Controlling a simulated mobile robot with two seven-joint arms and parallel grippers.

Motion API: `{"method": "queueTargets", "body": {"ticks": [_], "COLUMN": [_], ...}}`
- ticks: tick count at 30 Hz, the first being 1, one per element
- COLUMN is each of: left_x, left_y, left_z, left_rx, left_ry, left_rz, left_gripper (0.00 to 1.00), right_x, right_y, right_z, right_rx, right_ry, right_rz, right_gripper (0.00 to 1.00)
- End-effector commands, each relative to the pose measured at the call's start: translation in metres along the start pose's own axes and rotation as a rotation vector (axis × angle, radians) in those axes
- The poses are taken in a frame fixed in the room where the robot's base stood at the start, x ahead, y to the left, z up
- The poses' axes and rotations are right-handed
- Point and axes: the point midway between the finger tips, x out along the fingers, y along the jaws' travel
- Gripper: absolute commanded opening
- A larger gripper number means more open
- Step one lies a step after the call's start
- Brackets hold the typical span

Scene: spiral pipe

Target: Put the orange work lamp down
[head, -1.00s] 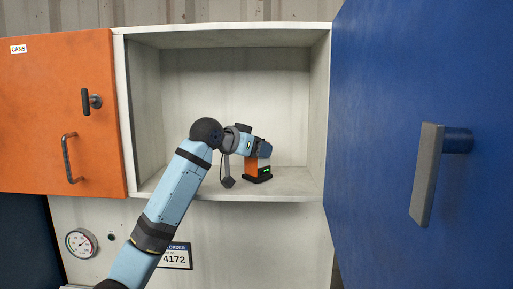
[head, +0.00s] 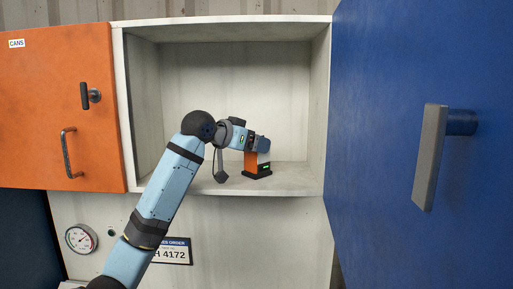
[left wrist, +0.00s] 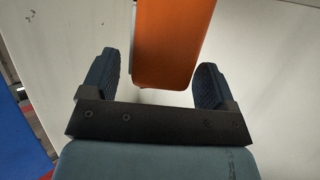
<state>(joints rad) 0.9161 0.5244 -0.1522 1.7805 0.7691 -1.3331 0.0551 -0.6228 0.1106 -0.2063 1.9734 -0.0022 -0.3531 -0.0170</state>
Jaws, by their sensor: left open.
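My right gripper is in neither view.
A blue door (head: 390,100) with a grey handle (head: 429,158) stands at the right. An orange door (head: 60,110) labelled CANS is closed at the left. The cabinet has free room around the lamp. A gauge (head: 81,239) and an order sign (head: 176,252) are below.

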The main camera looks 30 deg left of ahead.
Motion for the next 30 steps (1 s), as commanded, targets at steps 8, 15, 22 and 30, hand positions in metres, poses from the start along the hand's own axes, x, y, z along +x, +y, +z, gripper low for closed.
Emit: {"method": "queueTargets", "body": {"ticks": [8, 15, 22, 30], "left_x": [-0.060, -0.093, -0.100, -0.099], "left_y": [-0.001, 0.000, 0.000, 0.000], "left_z": [0.003, 0.001, 0.001, 0.001], "left_rx": [0.003, 0.002, 0.000, 0.000], "left_ry": [0.003, 0.001, -0.001, 0.000], "left_rz": [-0.003, -0.001, -0.001, 0.000], "left_gripper": [0.81, 0.81, 0.81, 0.81], "right_x": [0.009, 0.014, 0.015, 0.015], "right_y": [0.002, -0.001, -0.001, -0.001], "right_z": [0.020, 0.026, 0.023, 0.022], "right_rx": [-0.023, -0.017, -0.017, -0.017], "right_ry": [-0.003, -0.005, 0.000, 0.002], "right_rz": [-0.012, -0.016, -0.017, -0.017], "right_gripper": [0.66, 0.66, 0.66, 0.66]}}
